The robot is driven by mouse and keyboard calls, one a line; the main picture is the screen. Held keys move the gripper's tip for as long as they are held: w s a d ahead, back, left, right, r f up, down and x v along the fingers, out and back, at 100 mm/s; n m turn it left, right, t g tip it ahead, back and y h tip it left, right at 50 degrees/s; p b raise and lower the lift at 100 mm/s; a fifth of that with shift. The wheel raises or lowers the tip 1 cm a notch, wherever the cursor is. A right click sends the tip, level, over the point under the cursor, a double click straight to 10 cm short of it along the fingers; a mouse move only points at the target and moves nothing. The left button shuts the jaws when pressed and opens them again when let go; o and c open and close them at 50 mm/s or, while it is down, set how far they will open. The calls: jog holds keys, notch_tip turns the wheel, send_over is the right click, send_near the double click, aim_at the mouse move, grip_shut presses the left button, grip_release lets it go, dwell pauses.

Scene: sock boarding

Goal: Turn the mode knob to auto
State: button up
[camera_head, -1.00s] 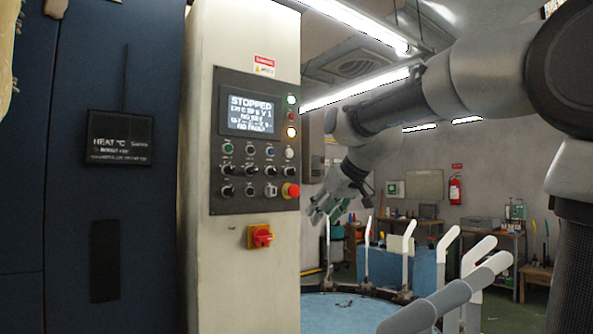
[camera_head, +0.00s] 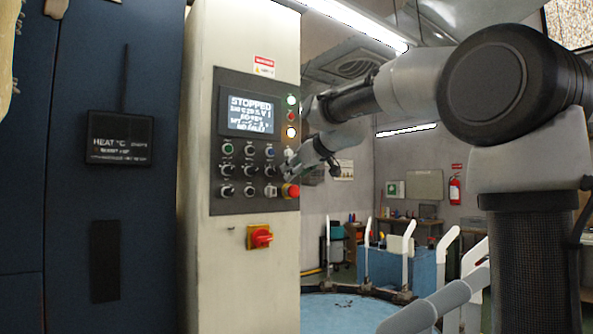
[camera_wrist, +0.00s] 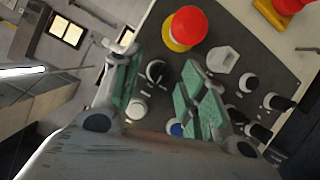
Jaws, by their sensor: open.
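The grey control panel (camera_head: 246,140) on the cream column carries several black knobs, buttons and a screen reading "STOPPED". My gripper (camera_head: 296,168) is at the panel's right edge, beside the red emergency stop. In the wrist view my gripper (camera_wrist: 162,88) is open, its green-padded fingers spread either side of a black knob (camera_wrist: 157,72) with a pale pointer. The fingers appear apart from that knob; depth is hard to judge. The right finger hides part of the panel. The knob labels are too small to read, so I cannot tell which is the mode knob.
The red emergency stop (camera_wrist: 187,27) on its yellow ring is close to my fingers. Near it are a white hexagonal knob (camera_wrist: 222,60), a white button (camera_wrist: 135,107) and a blue button (camera_wrist: 176,128). A red-yellow switch (camera_head: 260,237) sits below the panel.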

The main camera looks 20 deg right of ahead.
grip_shut()
jog(key=shift+m+y, duration=0.3)
jog(key=shift+d+f+m+g+y, duration=0.1)
jog(key=shift+d+m+g+y, duration=0.1)
jog(key=shift+m+y, duration=0.95)
jog(key=shift+d+f+m+g+y, duration=0.15)
jog(key=shift+m+y, duration=0.5)
jog(key=shift+m, duration=1)
jog(key=shift+r, duration=0.1)
